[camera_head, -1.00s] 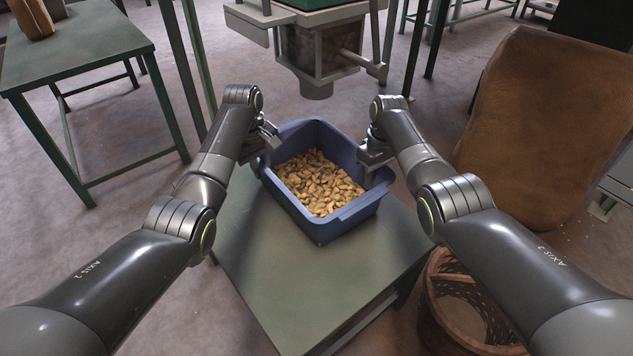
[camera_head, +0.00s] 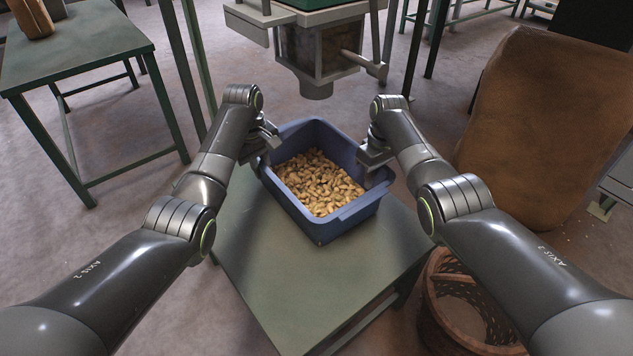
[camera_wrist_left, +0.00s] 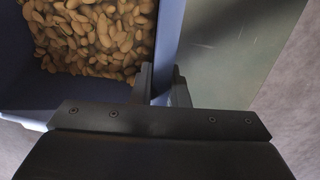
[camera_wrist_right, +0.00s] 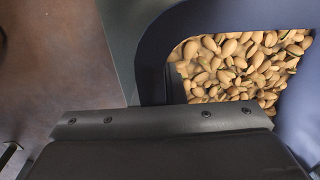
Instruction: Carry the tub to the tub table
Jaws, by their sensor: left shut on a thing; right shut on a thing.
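The blue tub (camera_head: 322,226) holds a layer of tan nuts (camera_head: 318,184) and is over a small green-topped table (camera_head: 262,265) in the middle of the head view. I cannot tell whether its base touches the table top. My left gripper (camera_head: 268,150) is shut on the tub's left wall; the left wrist view shows the wall between its fingers (camera_wrist_left: 163,85). My right gripper (camera_head: 366,168) is shut on the tub's right wall.
A hopper (camera_head: 318,50) with a downward spout stands just behind the tub. Another green table (camera_head: 75,45) stands at the left with brown objects on it. A large brown sack (camera_head: 535,130) is at the right, and a wicker basket (camera_head: 455,305) stands on the floor at front right.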

